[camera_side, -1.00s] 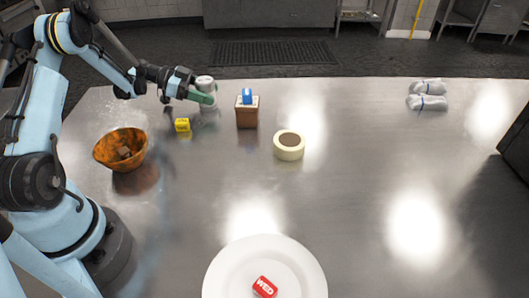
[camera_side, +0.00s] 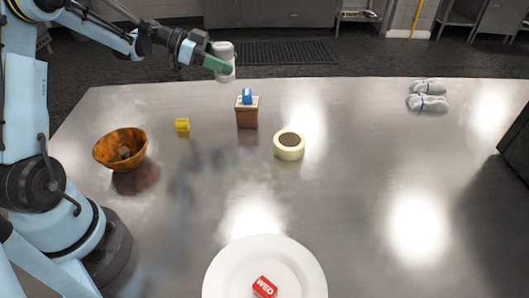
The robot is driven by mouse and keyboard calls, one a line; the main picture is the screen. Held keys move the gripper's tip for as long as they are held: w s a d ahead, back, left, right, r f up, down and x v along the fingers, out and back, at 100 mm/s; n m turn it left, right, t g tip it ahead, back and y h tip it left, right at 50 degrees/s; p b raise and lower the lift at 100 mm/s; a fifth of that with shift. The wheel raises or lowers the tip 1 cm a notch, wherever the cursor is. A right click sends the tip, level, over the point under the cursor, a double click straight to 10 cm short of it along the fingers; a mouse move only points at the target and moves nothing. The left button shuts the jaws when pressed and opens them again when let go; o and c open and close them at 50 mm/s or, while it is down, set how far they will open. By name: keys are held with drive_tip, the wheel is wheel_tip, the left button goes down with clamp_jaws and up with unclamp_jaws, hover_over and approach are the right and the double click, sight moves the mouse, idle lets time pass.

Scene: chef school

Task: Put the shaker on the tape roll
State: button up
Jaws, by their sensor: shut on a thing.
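The shaker (camera_side: 224,50) is a small white-grey cylinder held up in the air near the far edge of the table, roughly upright. My gripper (camera_side: 217,63), with green fingers, is shut on it; the near finger covers part of its side. The tape roll (camera_side: 289,147) is cream-coloured with a brown core and lies flat on the table, to the right of and nearer than the shaker. Nothing sits on the tape roll.
A brown box with a blue top (camera_side: 247,111) stands between the gripper and the tape roll. A yellow block (camera_side: 182,125) and an orange bowl (camera_side: 106,154) are at left. A white plate (camera_side: 222,279) holds a red block (camera_side: 265,287). White bundles (camera_side: 428,103) lie far right; the middle right is clear.

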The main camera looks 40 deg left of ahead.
drive_tip(key=s+d+r, duration=0.1)
drive_tip(key=s+d, duration=0.2)
drive_tip(key=d, duration=0.7)
drive_tip(key=s+d+r+m, duration=0.1)
drive_tip(key=s+d, duration=0.2)
drive_tip(key=d, duration=0.8)
drive_tip(key=s+d+r, duration=0.1)
drive_tip(key=s+d, duration=0.1)
drive_tip(key=d, duration=0.8)
hover_over(290, 139)
drive_tip(key=shift+g+h, duration=0.4)
wheel_tip(290, 139, down, 6)
drive_tip(key=shift+f, duration=2.2)
drive_tip(key=shift+f, duration=0.2)
drive_tip(key=o, duration=1.2)
drive_tip(key=shift+r, duration=0.1)
